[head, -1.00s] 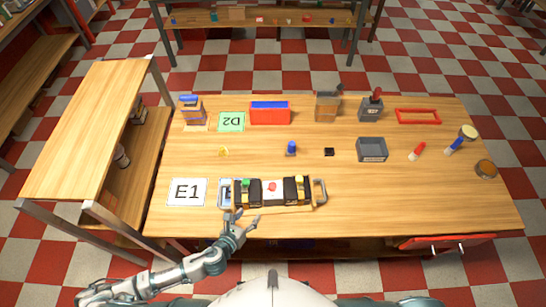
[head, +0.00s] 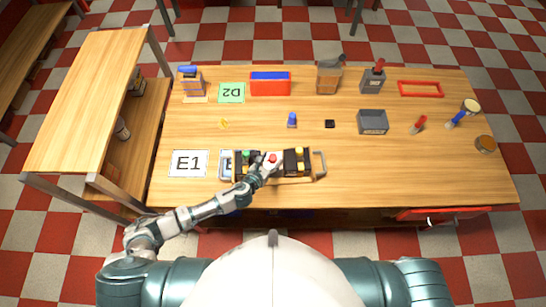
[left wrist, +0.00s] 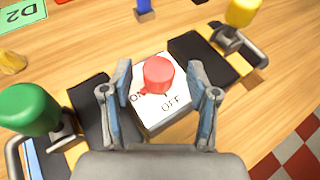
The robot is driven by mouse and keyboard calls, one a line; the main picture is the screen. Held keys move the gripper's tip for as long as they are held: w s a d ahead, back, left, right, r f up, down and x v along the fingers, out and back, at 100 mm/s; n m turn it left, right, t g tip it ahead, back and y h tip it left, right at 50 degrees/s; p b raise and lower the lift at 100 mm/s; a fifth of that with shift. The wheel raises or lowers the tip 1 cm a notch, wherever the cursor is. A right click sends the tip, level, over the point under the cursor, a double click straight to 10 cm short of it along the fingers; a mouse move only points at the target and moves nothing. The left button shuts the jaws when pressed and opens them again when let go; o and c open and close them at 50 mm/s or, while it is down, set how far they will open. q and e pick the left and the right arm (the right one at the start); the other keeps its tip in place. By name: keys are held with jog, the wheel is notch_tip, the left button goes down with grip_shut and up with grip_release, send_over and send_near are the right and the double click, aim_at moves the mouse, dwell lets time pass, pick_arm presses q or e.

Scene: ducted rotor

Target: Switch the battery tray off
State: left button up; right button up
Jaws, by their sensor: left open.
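The battery tray (head: 290,180) lies near the table's front edge, with a metal handle at each end and black blocks on it. A red knob (left wrist: 158,74) stands on a white plate (left wrist: 163,112) marked ON and OFF in the tray's middle. A small red pointer at the knob's base shows beside the ON mark. My left gripper (left wrist: 168,88) is open above the plate, one finger on each side of the knob; I cannot tell whether they touch it. A green knob (left wrist: 28,108) and a yellow knob (left wrist: 243,12) flank the plate. My right gripper is out of view.
The E1 card (head: 188,163) lies left of the tray. Behind it stand a blue piece (head: 292,119), a small black block (head: 329,124) and a grey bin (head: 372,122). A red bin (head: 270,88) stands farther back. The table right of the tray is mostly clear.

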pick_arm(q)
jog(key=shift+x, duration=1)
jog(key=shift+a, duration=0.1)
grip_shut()
